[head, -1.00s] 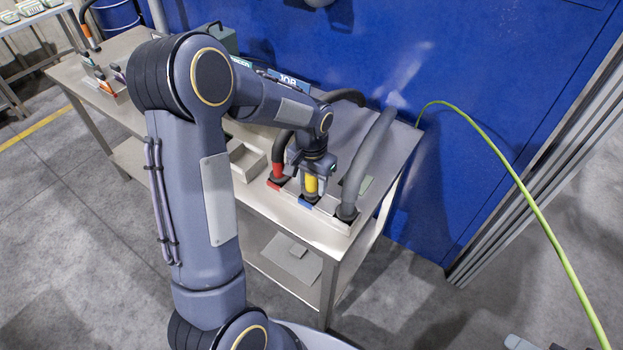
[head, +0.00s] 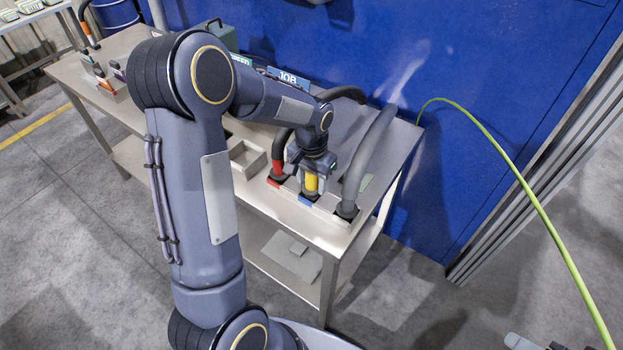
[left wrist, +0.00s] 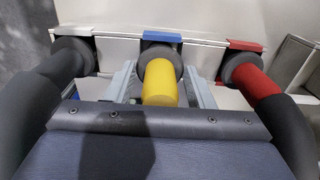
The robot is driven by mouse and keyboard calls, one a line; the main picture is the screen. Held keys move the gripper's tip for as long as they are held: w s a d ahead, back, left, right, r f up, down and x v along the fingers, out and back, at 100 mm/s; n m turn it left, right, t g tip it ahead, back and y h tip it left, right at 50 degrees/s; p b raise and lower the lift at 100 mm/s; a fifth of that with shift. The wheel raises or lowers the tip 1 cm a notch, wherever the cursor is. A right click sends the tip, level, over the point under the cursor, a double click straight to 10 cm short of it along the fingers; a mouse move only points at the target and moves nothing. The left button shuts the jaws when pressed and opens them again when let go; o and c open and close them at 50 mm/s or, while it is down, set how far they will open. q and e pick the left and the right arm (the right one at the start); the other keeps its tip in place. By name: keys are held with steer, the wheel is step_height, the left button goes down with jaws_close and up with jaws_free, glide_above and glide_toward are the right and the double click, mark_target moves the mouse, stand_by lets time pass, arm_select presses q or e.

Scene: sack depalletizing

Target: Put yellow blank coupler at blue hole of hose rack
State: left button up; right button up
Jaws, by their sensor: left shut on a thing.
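The yellow blank coupler (head: 311,183) is upright at the blue-marked middle position of the hose rack (head: 325,210). My left gripper (head: 312,174) is shut on it from above. In the left wrist view the yellow coupler (left wrist: 161,84) lies between the two grey fingers (left wrist: 162,88), in line with the blue tab (left wrist: 162,37). Its dark end meets the rack there; how deep it sits in the hole is hidden. My right gripper is not identifiable in view.
A red-collared hose (head: 278,165) stands in the rack on the left, by the red tab. A grey hose (head: 368,160) stands on the right. An open tray (head: 247,160) lies left of the rack. A green hose (head: 510,175) arcs at the right.

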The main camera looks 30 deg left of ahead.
arm_select(q)
steer(key=shift+f, duration=0.1)
stand_by(0.3)
steer(key=shift+f+b, duration=0.55)
steer(key=o, duration=1)
steer(key=shift+r, duration=0.1)
steer(key=shift+r, duration=3.85)
steer(key=s+d+r+n+t+h, duration=0.1)
steer(key=s+d+r+t, duration=0.1)
steer(key=s, duration=0.5)
steer(key=s+d+r+n+t+h, duration=0.1)
steer(key=s+d, duration=0.2)
steer(key=s, duration=0.4)
steer(key=s+d+r+t+h, duration=0.1)
steer(key=s+d+r+t, duration=0.1)
steer(key=s, duration=0.6)
steer(key=shift+d+r+n+t+h, duration=0.15)
steer(key=shift+r+n+t+h, duration=0.15)
steer(key=shift+n+h, duration=0.1)
